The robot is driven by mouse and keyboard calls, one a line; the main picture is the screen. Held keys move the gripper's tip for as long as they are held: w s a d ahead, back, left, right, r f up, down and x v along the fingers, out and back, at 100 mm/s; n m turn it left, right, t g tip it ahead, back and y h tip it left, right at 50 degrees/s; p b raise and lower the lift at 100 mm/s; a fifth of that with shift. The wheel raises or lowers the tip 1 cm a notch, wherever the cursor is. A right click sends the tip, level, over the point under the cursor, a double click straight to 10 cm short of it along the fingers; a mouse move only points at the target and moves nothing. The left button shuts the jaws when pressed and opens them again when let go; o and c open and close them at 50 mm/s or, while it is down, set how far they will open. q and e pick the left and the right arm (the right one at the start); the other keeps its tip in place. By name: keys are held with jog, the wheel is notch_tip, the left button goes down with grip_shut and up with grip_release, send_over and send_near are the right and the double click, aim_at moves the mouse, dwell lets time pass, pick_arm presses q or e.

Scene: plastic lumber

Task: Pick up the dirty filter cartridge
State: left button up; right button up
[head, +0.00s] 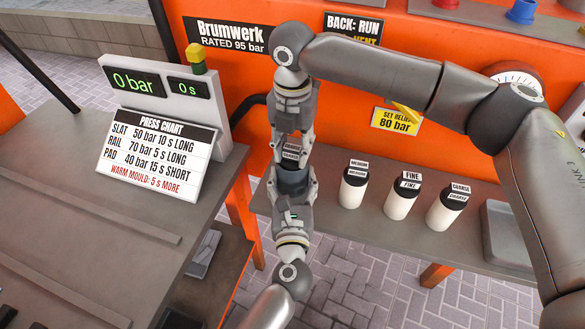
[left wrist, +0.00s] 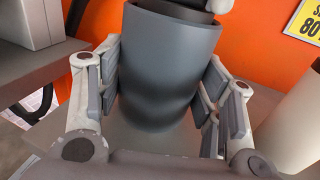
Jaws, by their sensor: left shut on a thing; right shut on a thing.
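The dirty filter cartridge (head: 292,181) is a dark grey cylinder with a black, labelled top; its small label is hard to read. It stands roughly upright between my two grippers in the head view. My left gripper (head: 293,192) comes from below and is shut on its body. My right gripper (head: 291,150) comes from above and is shut on it around the top end. In the left wrist view the grey cartridge (left wrist: 168,70) fills the space between the left fingers (left wrist: 165,110). The fingers hide parts of its sides.
Three white cartridges with black caps stand on the grey shelf (head: 400,245): medium (head: 352,188), fine (head: 400,202) and coarse (head: 444,212). A grey tray (head: 508,235) is right of them. The press chart panel (head: 152,145) stands on the left bench (head: 80,220). The orange machine is behind.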

grip_shut()
jog(key=shift+r, duration=0.1)
notch_tip(320, 180, up, 18)
dwell(0.3)
pick_arm(q)
jog(key=o, duration=1.2)
jog(key=shift+o, duration=0.2)
jog(key=shift+s, duration=0.1)
